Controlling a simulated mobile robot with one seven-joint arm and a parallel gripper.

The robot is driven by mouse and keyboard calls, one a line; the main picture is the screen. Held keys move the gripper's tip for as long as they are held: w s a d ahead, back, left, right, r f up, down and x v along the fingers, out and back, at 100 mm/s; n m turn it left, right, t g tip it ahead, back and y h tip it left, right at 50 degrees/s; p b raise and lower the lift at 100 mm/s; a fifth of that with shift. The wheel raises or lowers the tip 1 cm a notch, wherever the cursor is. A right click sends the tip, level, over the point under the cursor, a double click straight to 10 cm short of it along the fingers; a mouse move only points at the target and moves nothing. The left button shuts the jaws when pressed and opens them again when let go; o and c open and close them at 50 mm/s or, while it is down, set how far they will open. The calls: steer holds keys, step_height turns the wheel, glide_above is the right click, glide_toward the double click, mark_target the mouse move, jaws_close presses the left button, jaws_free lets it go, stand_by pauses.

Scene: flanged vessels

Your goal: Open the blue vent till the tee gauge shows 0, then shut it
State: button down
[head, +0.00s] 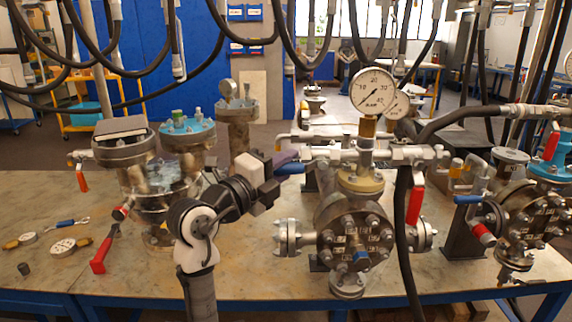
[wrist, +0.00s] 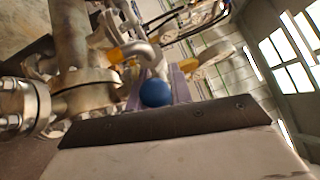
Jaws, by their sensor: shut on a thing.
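The blue vent handle (head: 291,168) is at the left end of the tee's pipework above the middle vessel. In the wrist view its rounded blue end (wrist: 155,93) shows between the jaws. My gripper (head: 283,161) reaches in from the left with its purple fingers shut on the blue handle. The fingers hide part of the handle and valve. The tee gauge (head: 373,91) stands upright on a brass fitting above the tee (head: 366,150). Its white dial faces me, but the needle reading is too small to tell surely.
A red lever (head: 415,205) hangs at the tee's right side, beside a black hose (head: 402,220). Another gauge (head: 397,105) stands just behind the tee gauge. Flanged vessels stand left and right. Loose gauges (head: 63,246) and a red-handled tool (head: 100,257) lie on the left of the bench.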

steer(key=shift+f, duration=0.1)
steer(key=f+b, duration=0.1)
steer(key=b, duration=0.2)
steer(key=shift+f+n+t+h, duration=0.1)
steer(key=shift+n+t+h, duration=0.2)
steer(key=shift+n, duration=0.1)
steer(key=d+f+n+t+y+b, duration=0.3)
steer(key=n+t+y+b, duration=0.3)
steer(key=n, duration=0.9)
steer(key=d+f+n+t+y+b, duration=0.3)
steer(key=n+t+y+b, duration=0.3)
steer(key=n+y, duration=0.7)
steer(key=shift+d+n+y+b, duration=0.3)
steer(key=shift+d+n+b, duration=0.15)
steer(key=shift+n+b, duration=0.5)
steer(key=shift+n, duration=0.25)
